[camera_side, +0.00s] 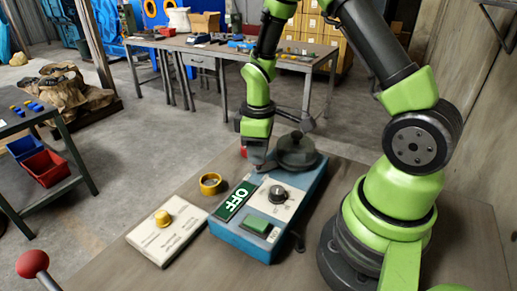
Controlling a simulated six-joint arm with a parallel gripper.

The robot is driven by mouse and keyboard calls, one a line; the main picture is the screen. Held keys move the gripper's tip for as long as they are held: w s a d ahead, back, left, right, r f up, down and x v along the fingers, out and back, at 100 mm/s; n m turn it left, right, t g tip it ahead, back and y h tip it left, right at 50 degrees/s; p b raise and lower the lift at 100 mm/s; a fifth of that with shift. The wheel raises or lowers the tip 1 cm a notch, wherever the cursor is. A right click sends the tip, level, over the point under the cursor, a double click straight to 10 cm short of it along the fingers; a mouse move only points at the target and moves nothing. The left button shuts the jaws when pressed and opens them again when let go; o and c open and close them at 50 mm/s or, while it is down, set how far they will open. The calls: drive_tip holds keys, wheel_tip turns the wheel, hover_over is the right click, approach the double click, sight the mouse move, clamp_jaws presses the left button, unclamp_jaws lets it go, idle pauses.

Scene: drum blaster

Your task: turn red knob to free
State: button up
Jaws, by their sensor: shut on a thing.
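My gripper (258,166) points down at the far left end of a blue control box (243,240). It is shut on a small part there, which its fingers hide. I cannot tell that part's colour. A small patch of red (243,151) shows just left of my gripper, mostly hidden behind it. No label reading free can be made out.
A round dark part (297,152) stands close right of my gripper. A yellow ring (210,183) and a pale panel (165,240) with a yellow button (163,218) lie left of the box. A red ball (32,263) on a stick rises at the lower left.

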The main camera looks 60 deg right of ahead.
idle(0.4)
drive_tip(key=o, duration=0.9)
drive_tip(key=shift+o, duration=0.2)
wheel_tip(320, 180, up, 10)
drive_tip(key=s+a+r+m+t+y, duration=0.2)
drive_tip(key=s+a+r+m+t, duration=0.5)
drive_tip(key=s+r, duration=0.5)
drive_tip(key=shift+s+a+r+m, duration=0.15)
drive_tip(key=shift+s+a+m, duration=0.35)
drive_tip(key=shift+a, duration=0.75)
